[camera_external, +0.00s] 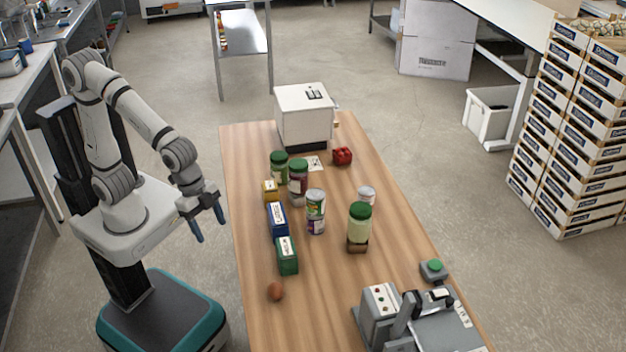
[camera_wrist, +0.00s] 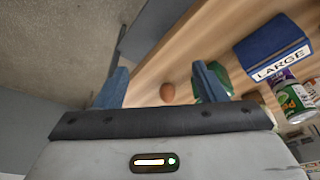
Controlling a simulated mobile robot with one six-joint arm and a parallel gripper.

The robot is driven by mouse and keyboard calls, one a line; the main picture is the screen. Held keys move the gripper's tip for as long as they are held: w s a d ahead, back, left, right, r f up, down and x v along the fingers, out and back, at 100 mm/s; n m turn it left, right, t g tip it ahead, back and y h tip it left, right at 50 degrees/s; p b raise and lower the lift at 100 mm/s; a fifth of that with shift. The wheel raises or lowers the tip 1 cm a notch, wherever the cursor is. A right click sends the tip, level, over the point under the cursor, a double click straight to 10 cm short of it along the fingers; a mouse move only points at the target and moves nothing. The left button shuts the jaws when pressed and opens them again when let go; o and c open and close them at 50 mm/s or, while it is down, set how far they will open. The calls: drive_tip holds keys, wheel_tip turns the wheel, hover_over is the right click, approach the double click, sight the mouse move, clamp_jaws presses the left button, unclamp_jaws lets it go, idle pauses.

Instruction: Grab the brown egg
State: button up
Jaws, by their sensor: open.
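The brown egg (camera_external: 276,291) lies on the wooden table (camera_external: 330,300) near its left edge, in front of the green box. It also shows in the wrist view (camera_wrist: 167,91), between my two blue fingers and some way beyond them. My gripper (camera_external: 209,219) is open and empty. In the external view it hangs beside the table's left edge, behind and to the left of the egg, not touching it.
A green box (camera_external: 287,255), a blue box (camera_external: 277,219) and a yellow box (camera_external: 271,190) stand in a row behind the egg. Several jars and cans stand to their right. A grey machine (camera_external: 415,320) is at the front right. The table around the egg is clear.

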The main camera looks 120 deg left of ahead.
drive_tip(key=p, duration=0.3)
approach(275, 289)
wheel_tip(275, 289, down, 3)
drive_tip(key=s+a, duration=0.1)
drive_tip(key=shift+w+a+f+m+t, duration=0.15)
drive_tip(key=shift+w+f+m+t, duration=0.2)
drive_tip(key=shift+f, duration=0.35)
drive_tip(key=shift+p+x, duration=0.75)
drive_tip(key=shift+x, duration=2.8)
drive_tip(key=shift+c, duration=0.4)
drive_tip(key=c, duration=0.8)
